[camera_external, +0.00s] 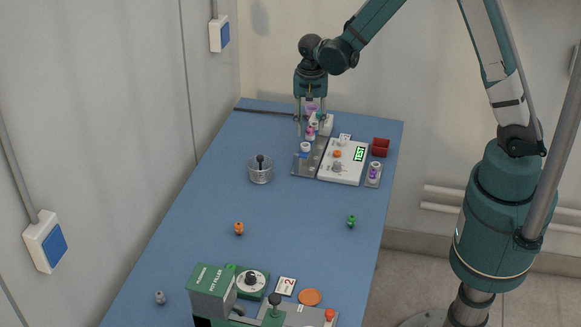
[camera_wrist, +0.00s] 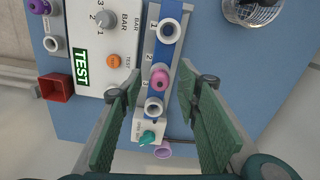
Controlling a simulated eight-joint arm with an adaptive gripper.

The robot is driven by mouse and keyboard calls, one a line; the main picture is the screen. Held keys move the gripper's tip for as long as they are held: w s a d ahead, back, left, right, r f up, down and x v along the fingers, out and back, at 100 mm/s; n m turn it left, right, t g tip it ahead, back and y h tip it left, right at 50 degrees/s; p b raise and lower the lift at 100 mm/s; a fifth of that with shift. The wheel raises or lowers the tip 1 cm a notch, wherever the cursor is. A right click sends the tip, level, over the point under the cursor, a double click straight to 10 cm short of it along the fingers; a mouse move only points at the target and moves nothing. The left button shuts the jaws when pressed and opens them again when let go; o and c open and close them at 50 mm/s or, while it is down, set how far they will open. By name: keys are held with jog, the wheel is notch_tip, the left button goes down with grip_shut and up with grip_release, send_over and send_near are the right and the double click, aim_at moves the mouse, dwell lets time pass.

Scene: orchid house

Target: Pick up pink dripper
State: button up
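The pink dripper (camera_wrist: 159,81) sits upright on a narrow strip with a blue band, among white rings, in the wrist view. In the external view the pink dripper (camera_external: 310,133) is small at the far end of the table, partly hidden by my gripper. My gripper (camera_external: 311,123) points down over the strip. In the wrist view my gripper (camera_wrist: 152,84) has its two green fingers wide apart, one on each side of the strip, with nothing held between them. I cannot tell the exact height of the fingertips over the dripper.
A white test box (camera_external: 343,160) with dials stands beside the strip, and a red bin (camera_external: 380,147) lies beyond it. Orange (camera_external: 239,228) and green (camera_external: 351,221) drippers lie on the open blue table (camera_external: 295,205). A green pot filler (camera_external: 212,290) stands in front.

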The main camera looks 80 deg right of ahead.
aim_at(309, 129)
jog(key=c, duration=0.8)
jog(key=shift+r, duration=0.1)
jog(key=shift+r, duration=4.9)
